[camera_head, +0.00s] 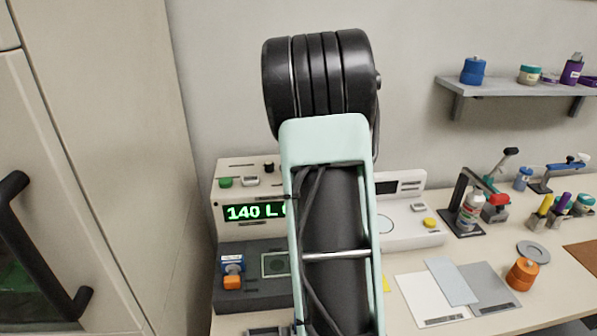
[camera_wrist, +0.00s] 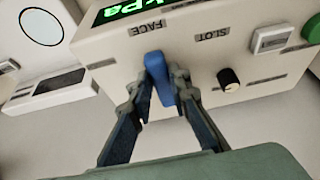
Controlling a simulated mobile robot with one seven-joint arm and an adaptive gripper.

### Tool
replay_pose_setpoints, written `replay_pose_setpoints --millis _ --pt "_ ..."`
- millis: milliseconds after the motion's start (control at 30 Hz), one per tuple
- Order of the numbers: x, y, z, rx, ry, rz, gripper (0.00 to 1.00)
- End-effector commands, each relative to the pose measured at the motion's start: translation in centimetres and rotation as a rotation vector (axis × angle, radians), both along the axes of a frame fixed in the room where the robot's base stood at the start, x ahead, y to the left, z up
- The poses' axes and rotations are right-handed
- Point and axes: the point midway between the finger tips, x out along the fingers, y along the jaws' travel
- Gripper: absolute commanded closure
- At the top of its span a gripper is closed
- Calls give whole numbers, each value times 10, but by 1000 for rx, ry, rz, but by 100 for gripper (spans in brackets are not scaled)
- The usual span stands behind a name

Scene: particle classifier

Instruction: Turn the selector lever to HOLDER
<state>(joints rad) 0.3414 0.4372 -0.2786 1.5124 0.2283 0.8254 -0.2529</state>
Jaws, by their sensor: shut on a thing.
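A blue selector lever (camera_wrist: 158,78) stands out from the pale front panel of a device (camera_wrist: 235,75) in the wrist view, which looks upside down. My gripper (camera_wrist: 158,86) has one finger on each side of the lever and is shut on it. A FACE label (camera_wrist: 147,28) is beside the lever's upper end in the picture, and a SLOT label (camera_wrist: 211,35) is to its right. I see no HOLDER label. In the head view my arm hides the lever and gripper. Part of a green display reading 140 (camera_head: 244,212) shows left of the arm.
A black knob (camera_wrist: 229,79), a white switch (camera_wrist: 272,39) and a green button (camera_wrist: 312,30) share the panel. A second white device (camera_head: 408,215) stands right of my arm. Cards, an orange weight (camera_head: 522,274) and tools are on the table at right. A tall cabinet (camera_head: 100,150) stands left.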

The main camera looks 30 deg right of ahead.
Motion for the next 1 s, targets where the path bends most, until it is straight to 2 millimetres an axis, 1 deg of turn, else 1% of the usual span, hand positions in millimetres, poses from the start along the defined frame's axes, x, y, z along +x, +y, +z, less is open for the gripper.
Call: replay_pose_setpoints --millis 67,600,800,1000 --pt "-3 -8 -1 0 -3 67 100" --pt "-6 -36 2 0 0 555 100" --pt "-4 -43 3 -2 -1 678 100" --pt "-3 -47 2 -3 1 755 100"
